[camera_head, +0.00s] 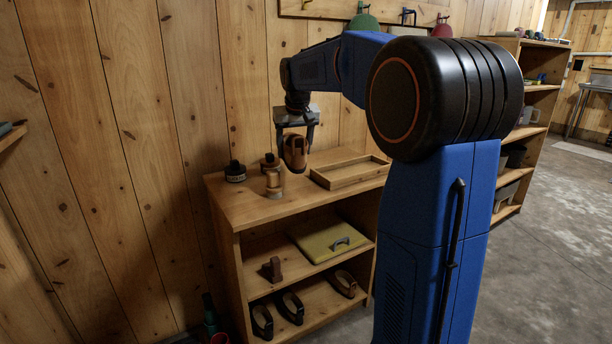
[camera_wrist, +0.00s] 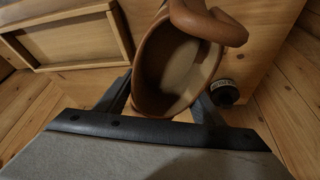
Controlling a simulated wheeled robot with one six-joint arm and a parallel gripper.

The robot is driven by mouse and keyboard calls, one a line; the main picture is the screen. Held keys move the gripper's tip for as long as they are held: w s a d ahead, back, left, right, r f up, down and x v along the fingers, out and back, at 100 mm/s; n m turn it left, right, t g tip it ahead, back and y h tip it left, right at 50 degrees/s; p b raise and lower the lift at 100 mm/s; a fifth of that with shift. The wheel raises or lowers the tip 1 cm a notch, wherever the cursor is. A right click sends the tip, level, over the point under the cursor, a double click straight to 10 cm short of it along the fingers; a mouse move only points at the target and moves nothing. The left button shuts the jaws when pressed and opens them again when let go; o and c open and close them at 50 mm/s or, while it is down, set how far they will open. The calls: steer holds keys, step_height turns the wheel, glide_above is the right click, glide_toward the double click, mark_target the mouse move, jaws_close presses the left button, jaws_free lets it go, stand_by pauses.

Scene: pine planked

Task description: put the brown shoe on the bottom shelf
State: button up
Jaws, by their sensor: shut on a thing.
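The brown shoe (camera_head: 295,152) hangs in my gripper (camera_head: 297,127) above the top of the wooden shelf unit (camera_head: 222,190). In the wrist view the shoe (camera_wrist: 150,65) is between the two dark fingers (camera_wrist: 160,103), with its hollow opening and pale insole facing the camera. My gripper is shut on it. The bottom shelf (camera_head: 318,303) holds several dark shoes, two side by side at the left (camera_head: 289,306) and one further right (camera_head: 345,284).
On the top stand a black jar (camera_head: 235,172), a darker brown jar (camera_head: 269,161), a tan wooden object (camera_head: 273,184) and a shallow wooden tray (camera_head: 328,184). The middle shelf holds a small brown object (camera_head: 271,269) and a yellowish flat case (camera_head: 318,236). Bare bottom-shelf board shows between the shoes.

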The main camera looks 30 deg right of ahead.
mark_target(300, 149)
steer(key=f, duration=0.2)
steer(key=d+f, duration=0.1)
steer(key=f, duration=0.2)
steer(key=shift+s+d+f, duration=0.1)
steer(key=shift+s+f, duration=0.05)
steer(key=shift+s, duration=0.05)
steer(key=shift+f, duration=2.15)
steer(key=shift+f, duration=0.1)
steer(key=o, duration=1.3)
steer(key=v, duration=1.1)
steer(key=shift+s+r, duration=0.2)
steer(key=shift+r, duration=0.35)
steer(key=shift+s+a, duration=0.1)
steer(key=shift+a, duration=0.2)
